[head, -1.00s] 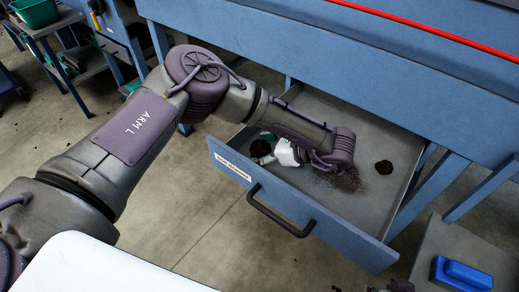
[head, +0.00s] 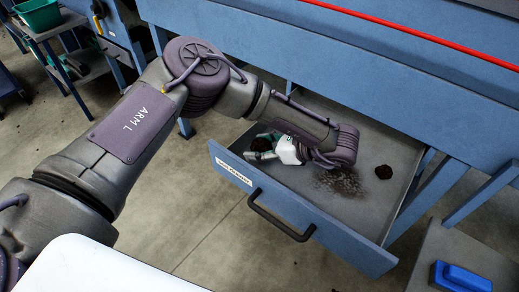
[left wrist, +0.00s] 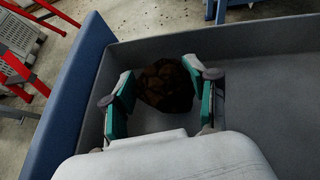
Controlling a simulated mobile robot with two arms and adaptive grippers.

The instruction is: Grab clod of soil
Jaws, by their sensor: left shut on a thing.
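A dark brown clod of soil (head: 261,145) is at the left end of the open drawer (head: 300,215). My left gripper (head: 265,145) is shut on this clod, with a teal-padded finger on each side of it. The left wrist view shows the clod (left wrist: 165,86) between the two fingers of the gripper (left wrist: 160,98), near the drawer's wall. Whether the clod touches the drawer floor is hard to tell. My right gripper is not in view.
Loose soil (head: 338,184) is scattered on the drawer floor. The drawer has a black front handle (head: 280,220) and hangs below a blue machine (head: 400,85). A blue object (head: 461,276) lies on a grey surface at the lower right. A green bin (head: 40,14) stands far left.

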